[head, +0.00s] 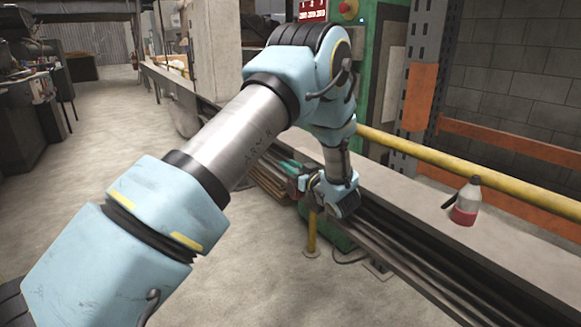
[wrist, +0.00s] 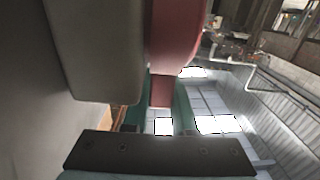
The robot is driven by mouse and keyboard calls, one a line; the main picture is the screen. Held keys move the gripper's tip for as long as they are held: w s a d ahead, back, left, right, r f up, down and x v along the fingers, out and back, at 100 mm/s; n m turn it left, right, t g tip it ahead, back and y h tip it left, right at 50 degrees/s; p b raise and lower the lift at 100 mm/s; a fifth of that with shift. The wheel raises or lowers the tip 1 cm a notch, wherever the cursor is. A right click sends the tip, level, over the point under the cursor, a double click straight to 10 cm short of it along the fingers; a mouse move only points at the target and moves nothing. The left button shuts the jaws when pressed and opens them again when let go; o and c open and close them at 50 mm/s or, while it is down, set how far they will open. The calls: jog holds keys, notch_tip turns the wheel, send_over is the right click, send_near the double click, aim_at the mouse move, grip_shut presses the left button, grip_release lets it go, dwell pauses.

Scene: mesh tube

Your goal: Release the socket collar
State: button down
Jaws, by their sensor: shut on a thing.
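My gripper (head: 328,203) is low beside the long ledge in the head view, at the end of my bent arm. In the wrist view a red part (wrist: 174,45) with a curved edge fills the upper middle, close to the camera. I take it for the socket collar, but its full shape is cut off. A large grey block (wrist: 95,50) stands directly left of it, and a dark bar with screws (wrist: 160,154) crosses the bottom. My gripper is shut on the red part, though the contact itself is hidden. A green surface shows behind.
Dark rails or bars (head: 415,250) run along the ledge (head: 520,240) below a yellow pipe (head: 470,172). A bottle with red liquid (head: 465,203) stands on the ledge. A green machine frame (head: 378,50) rises behind my arm. The floor (head: 110,190) at left is open.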

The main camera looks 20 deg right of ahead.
dwell(0.3)
jog(key=shift+w+f+g+p, duration=0.15)
jog(key=shift+w+g+p, duration=0.15)
jog(key=shift+g+p, duration=0.45)
jog(key=c, duration=0.7)
grip_release()
jog(key=shift+s, duration=0.1)
jog(key=v, duration=1)
jog(key=shift+s, duration=0.3)
